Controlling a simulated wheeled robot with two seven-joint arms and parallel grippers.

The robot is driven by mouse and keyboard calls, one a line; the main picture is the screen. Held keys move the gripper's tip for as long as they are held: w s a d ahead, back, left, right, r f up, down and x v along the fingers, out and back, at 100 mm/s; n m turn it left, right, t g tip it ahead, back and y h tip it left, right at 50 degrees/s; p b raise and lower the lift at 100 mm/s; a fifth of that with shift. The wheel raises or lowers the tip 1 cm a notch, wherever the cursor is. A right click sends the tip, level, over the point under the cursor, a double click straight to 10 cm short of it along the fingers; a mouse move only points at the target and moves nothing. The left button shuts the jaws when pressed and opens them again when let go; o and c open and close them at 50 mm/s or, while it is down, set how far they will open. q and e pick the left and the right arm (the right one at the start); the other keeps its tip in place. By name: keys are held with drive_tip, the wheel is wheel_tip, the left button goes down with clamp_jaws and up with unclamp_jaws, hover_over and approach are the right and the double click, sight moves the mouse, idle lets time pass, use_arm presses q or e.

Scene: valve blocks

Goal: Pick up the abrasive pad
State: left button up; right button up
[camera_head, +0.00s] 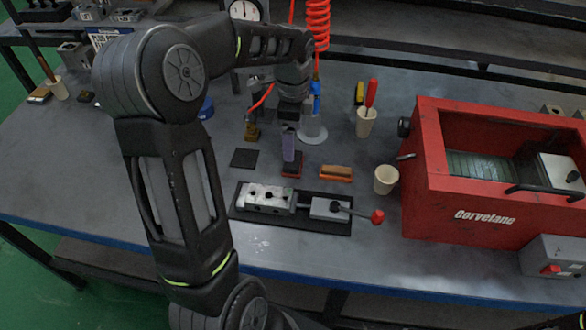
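A small dark red and black block (291,170), which looks like the abrasive pad, lies on the grey bench behind the valve block fixture. My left gripper (289,150) points down right over it, and a grey-purple finger hides part of it. The gripper is seen edge-on, so I cannot tell whether the fingers are open or closed on the block. The block appears to be at bench level. A flat dark square (244,158) lies to its left. My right gripper is not in view.
A valve block (268,196) and red-knobbed clamp (376,217) sit on a black plate in front. An orange-brown brush (336,173) and cream cup (386,180) are to the right. A red cabinet (425,190) fills the right side. A red coiled hose (317,25) hangs behind.

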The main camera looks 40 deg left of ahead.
use_arm(q)
drive_tip(key=shift+f, duration=0.1)
drive_tip(key=shift+f, duration=1.25)
drive_tip(key=shift+f+p, duration=0.7)
drive_tip(key=shift+f, duration=1.9)
drive_tip(key=c, duration=1.5)
drive_tip(key=shift+o, duration=0.2)
drive_tip(key=shift+r, duration=0.15)
wheel_tip(320, 180, up, 10)
drive_tip(key=shift+b, duration=0.45)
